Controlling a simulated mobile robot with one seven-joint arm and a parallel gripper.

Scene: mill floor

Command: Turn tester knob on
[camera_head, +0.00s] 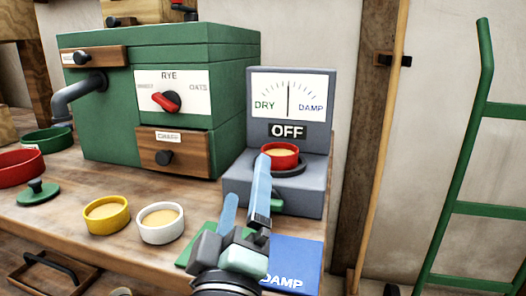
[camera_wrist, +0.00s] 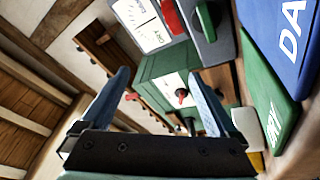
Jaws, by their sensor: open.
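The grey tester (camera_head: 308,197) stands at the right end of the bench, with a DRY–DAMP dial (camera_head: 288,95) whose needle is near the middle. Its sign (camera_head: 288,131) reads OFF. A red cup (camera_head: 283,150) of grain sits on it. A green part that looks like the knob (camera_head: 279,206) shows low on its front, partly hidden by my finger; it seems to show in the wrist view (camera_wrist: 225,22) too. My gripper (camera_head: 246,180) is open and empty before the tester's front left; contact is unclear. Its fingers stand apart in the wrist view (camera_wrist: 160,82).
A green mill box (camera_head: 215,130) with a red selector knob (camera_head: 166,101) stands left of the tester. Yellow (camera_head: 107,214) and white (camera_head: 162,223) cups stand at the front. A blue DAMP mat (camera_head: 300,262) and a green mat (camera_wrist: 268,105) lie below the tester.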

